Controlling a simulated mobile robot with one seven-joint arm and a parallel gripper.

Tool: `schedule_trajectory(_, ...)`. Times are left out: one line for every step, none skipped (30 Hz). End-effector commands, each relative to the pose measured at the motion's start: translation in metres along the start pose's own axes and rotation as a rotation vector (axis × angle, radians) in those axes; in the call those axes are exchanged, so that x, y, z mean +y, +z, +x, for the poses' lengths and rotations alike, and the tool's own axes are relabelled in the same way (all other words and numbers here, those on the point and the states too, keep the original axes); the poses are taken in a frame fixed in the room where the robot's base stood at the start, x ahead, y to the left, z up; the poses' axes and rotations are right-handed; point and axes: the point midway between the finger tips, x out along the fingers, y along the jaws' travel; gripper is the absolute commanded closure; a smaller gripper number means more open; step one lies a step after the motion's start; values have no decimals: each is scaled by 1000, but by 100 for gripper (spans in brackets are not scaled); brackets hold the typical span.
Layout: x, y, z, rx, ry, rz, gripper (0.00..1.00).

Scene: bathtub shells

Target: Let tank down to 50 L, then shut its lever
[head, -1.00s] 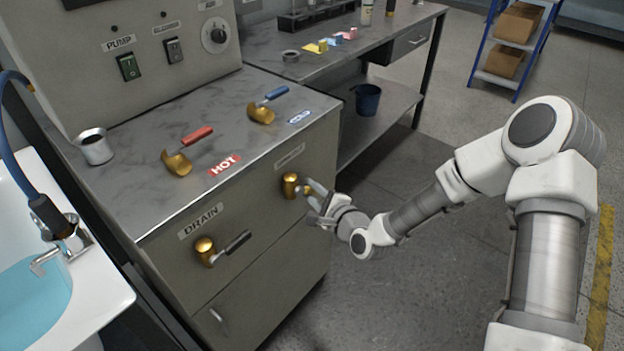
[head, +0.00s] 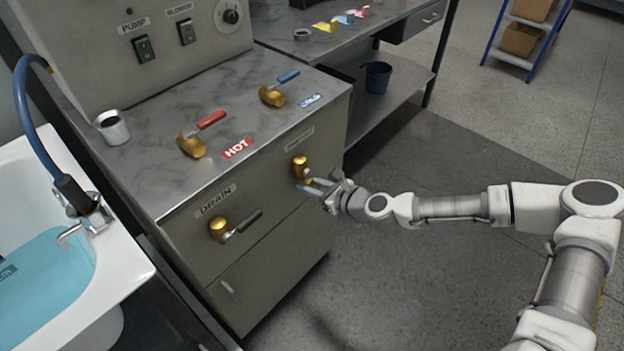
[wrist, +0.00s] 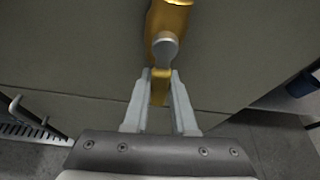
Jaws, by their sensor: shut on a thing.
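A brass valve (head: 300,165) sits on the cabinet front, under a small label too blurred to read. My gripper (head: 316,188) is at this valve. In the wrist view my gripper (wrist: 160,88) is shut on the valve's yellow lever (wrist: 159,88), which hangs below the brass body (wrist: 168,20). To the left, a second brass valve (head: 219,230) with a black lever (head: 244,222) sits under the DRAIN label, apart from my gripper. A white tub (head: 130,262) holding blue water (head: 50,275) is at the left. I cannot read a litre level.
The red HOT lever (head: 211,119) and a blue lever (head: 288,76) stand on the countertop, beside a metal cup (head: 113,127). PUMP switch (head: 143,48) and a dial (head: 230,13) are on the panel. A blue bucket (head: 378,77) is on the bench shelf. Floor right of the cabinet is clear.

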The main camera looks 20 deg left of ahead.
Motion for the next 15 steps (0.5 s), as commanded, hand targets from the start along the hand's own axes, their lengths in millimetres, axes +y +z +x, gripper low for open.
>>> schedule_trajectory(0,1,0,-1,7,25,100)
schedule_trajectory(1,1,0,-1,12,36,100)
schedule_trajectory(2,1,0,-1,18,51,100)
schedule_trajectory(3,1,0,-1,22,61,100)
schedule_trajectory(3,1,0,-1,26,70,100)
schedule_trajectory(4,1,0,-1,31,79,100)
schedule_trajectory(4,1,0,-1,33,85,100)
schedule_trajectory(4,1,0,0,35,91,100)
schedule_trajectory(5,0,0,0,38,98,100)
schedule_trajectory(5,0,0,0,39,102,100)
schedule_trajectory(5,0,0,0,41,105,100)
schedule_trajectory(5,0,0,1,43,108,100)
schedule_trajectory(6,0,0,1,44,110,100)
schedule_trajectory(6,0,0,1,44,111,100)
schedule_trajectory(6,0,0,1,45,112,100)
